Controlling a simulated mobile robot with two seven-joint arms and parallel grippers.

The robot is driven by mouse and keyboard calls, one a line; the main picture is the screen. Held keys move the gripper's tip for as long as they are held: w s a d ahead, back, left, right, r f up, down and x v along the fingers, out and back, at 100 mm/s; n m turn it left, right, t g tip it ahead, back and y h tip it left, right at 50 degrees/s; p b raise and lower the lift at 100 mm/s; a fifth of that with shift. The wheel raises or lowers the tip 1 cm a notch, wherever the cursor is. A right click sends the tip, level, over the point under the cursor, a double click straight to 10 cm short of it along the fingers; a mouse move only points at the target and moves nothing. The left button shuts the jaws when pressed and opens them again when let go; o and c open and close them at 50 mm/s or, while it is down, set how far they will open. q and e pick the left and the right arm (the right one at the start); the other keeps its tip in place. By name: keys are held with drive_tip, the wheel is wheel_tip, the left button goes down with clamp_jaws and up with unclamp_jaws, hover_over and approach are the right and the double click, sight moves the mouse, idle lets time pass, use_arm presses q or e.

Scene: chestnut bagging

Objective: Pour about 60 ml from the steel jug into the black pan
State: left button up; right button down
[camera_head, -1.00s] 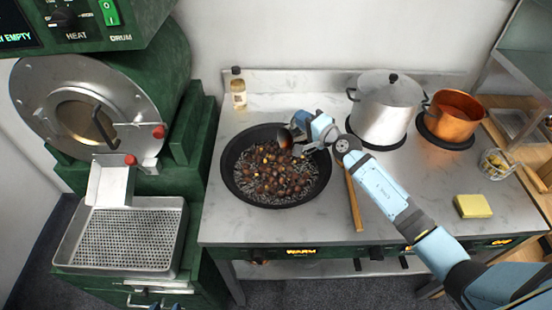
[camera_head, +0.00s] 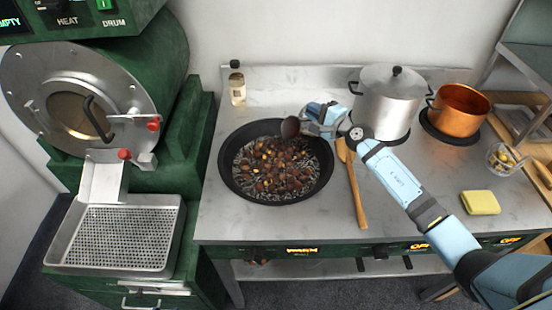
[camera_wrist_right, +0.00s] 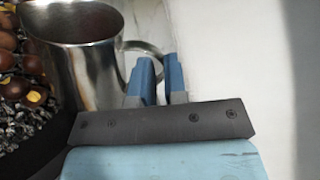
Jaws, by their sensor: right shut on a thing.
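The steel jug (camera_head: 291,127) is over the back right rim of the black pan (camera_head: 226,183), its dark mouth towards the pan. It also shows in the wrist view (camera_wrist_right: 100,62), with its handle between the blue fingers. My right gripper (camera_head: 318,122) is shut on that handle, just right of the jug. The pan holds brown chestnuts on pale-grey grains. No stream is visible between jug and pan, and the liquid level inside the jug cannot be made out. My left gripper is not in view.
A wooden spatula (camera_head: 355,195) lies right of the pan, under my right arm. A lidded steel pot (camera_head: 387,105) and a copper pot (camera_head: 460,112) stand behind. A small bottle (camera_head: 237,88) is at the back left. A yellow sponge (camera_head: 480,203) lies at the right.

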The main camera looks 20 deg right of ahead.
drive_tip(key=shift+w+d+f+m+b, duration=0.1)
drive_tip(key=shift+d+f+m+b, duration=0.15)
drive_tip(key=shift+f+m+b, duration=0.25)
drive_tip(key=shift+w+d, duration=0.1)
drive_tip(key=shift+r, duration=0.1)
idle(0.7)
